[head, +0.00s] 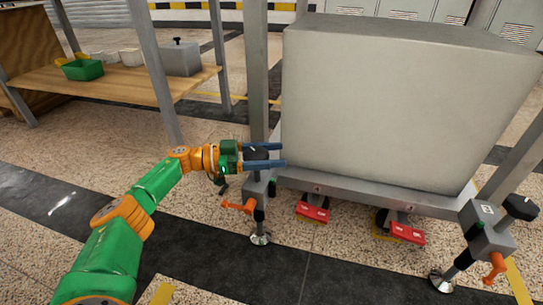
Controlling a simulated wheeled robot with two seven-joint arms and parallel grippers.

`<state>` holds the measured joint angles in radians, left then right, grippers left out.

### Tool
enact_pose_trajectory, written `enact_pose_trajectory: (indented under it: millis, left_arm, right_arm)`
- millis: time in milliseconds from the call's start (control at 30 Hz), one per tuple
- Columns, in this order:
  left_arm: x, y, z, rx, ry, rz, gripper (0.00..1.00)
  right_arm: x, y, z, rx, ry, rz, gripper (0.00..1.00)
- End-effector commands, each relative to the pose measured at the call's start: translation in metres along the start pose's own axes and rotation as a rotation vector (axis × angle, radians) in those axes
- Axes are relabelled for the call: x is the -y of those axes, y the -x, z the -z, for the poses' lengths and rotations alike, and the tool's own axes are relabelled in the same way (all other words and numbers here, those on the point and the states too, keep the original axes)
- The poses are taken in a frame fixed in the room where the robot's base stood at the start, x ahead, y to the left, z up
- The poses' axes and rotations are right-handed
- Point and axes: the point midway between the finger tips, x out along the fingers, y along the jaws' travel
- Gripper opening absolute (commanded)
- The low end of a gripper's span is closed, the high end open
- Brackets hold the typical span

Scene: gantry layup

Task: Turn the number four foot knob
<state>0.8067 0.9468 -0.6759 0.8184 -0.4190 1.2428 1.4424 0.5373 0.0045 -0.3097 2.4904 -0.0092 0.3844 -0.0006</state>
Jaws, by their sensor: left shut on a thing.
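My left gripper (270,155) reaches in from the left with its blue fingers at the gantry's near left leg. It is shut on a black foot knob (257,154), mostly hidden between the fingers. Below it are a grey foot bracket (258,187), an orange handle (238,206) and a levelling foot (260,238) on the floor. I cannot read which knob is number four. My right gripper is out of view.
A large grey block (390,110) fills the gantry frame, above a metal rail (370,195). Red caster pedals (312,213) sit beneath. A wooden bench (120,82) with a green bin (82,69) and grey box (181,58) stands back left. Floor left of the gantry is clear.

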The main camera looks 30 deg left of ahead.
Motion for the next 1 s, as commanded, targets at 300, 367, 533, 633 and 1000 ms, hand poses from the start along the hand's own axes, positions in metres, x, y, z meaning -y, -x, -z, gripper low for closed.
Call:
enact_pose_trajectory:
  millis: [300,367,533,633,1000]
  left_arm:
    - [0.0,-0.001,0.0,-0.001,0.001,-0.001,0.97]
    - [0.0,0.0,0.0,-0.001,0.001,-0.001,0.97]
    - [0.0,0.0,0.0,-0.001,0.001,0.0,0.97]
    - [0.001,0.012,0.002,0.001,0.003,0.003,0.97]
    - [0.0,0.07,0.0,-0.001,0.0,0.001,0.97]
  right_arm:
    - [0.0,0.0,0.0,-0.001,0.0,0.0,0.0]
    - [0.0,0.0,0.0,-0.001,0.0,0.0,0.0]
    - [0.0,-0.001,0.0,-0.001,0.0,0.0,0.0]
    - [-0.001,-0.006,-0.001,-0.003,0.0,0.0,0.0]
    - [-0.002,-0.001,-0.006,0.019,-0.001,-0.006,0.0]
